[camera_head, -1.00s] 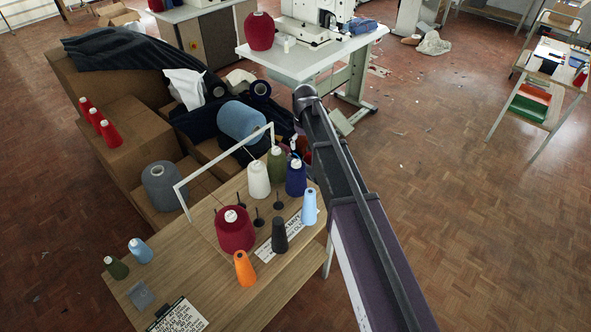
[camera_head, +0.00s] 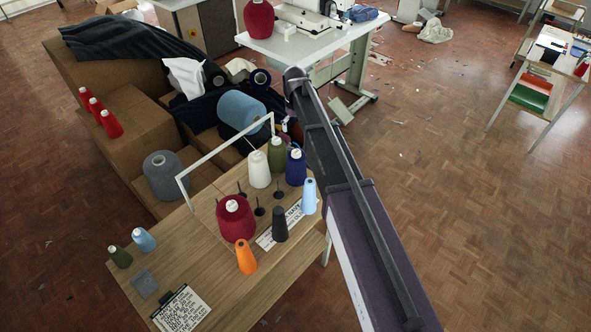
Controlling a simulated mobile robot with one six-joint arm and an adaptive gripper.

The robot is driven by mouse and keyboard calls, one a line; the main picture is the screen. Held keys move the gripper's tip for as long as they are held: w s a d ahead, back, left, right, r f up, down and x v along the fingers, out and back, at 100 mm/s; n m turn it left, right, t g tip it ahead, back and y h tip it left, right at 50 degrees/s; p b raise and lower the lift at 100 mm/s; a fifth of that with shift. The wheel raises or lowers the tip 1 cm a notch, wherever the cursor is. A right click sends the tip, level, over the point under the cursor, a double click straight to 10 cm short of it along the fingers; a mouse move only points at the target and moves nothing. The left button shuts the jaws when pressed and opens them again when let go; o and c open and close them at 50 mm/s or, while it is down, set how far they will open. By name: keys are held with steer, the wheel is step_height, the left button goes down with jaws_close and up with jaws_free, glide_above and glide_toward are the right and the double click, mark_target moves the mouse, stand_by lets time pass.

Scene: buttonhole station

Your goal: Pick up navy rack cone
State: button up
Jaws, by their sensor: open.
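The navy rack cone (camera_head: 296,169) stands upright at the back right of the cone group on the wooden table (camera_head: 190,262), with a pale top. An olive cone (camera_head: 277,153) is close on its left and a light blue cone (camera_head: 309,197) is in front of it on the right. My arm passes just right of the navy cone and covers what lies behind it. I cannot make out my gripper; its fingers are not visible.
A white cone (camera_head: 259,170), crimson cone (camera_head: 236,219), black cone (camera_head: 280,225) and orange cone (camera_head: 246,259) stand nearby. A white frame (camera_head: 226,160) rises behind them. Empty dark pegs (camera_head: 259,208) stand between cones.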

steer(key=b, duration=0.7)
glide_above(296, 152)
steer(key=shift+a+f, duration=0.15)
steer(key=shift+f, duration=3.7)
steer(key=shift+d+f+b, duration=0.2)
steer(key=shift+f+b, duration=2.4)
steer(key=shift+b, duration=0.15)
jaws_close()
